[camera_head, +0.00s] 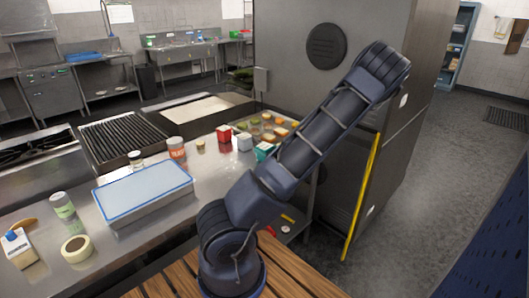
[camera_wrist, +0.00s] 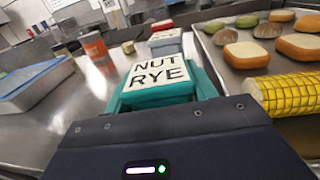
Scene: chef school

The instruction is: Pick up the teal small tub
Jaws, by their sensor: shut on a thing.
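The teal small tub (camera_wrist: 158,92) is in the middle of the wrist view, close to the camera, with a pale top lettered "NUT RYE". My gripper (camera_wrist: 160,98) is shut on it; the dark gripper body fills the bottom of that view. The fingertips are hard to make out. In the head view a small part of the teal tub (camera_head: 264,149) shows beside my arm, near the counter's right end. My arm hides the gripper there. I cannot tell whether the tub touches the counter.
A tray of buns (camera_wrist: 217,68) lies just right of the tub, with a yellow ridged cylinder (camera_wrist: 290,92) close by. A red box (camera_head: 224,133) and a white box (camera_head: 244,141) stand near it. An orange can (camera_wrist: 97,47) and a blue-lidded container (camera_head: 145,190) are further left.

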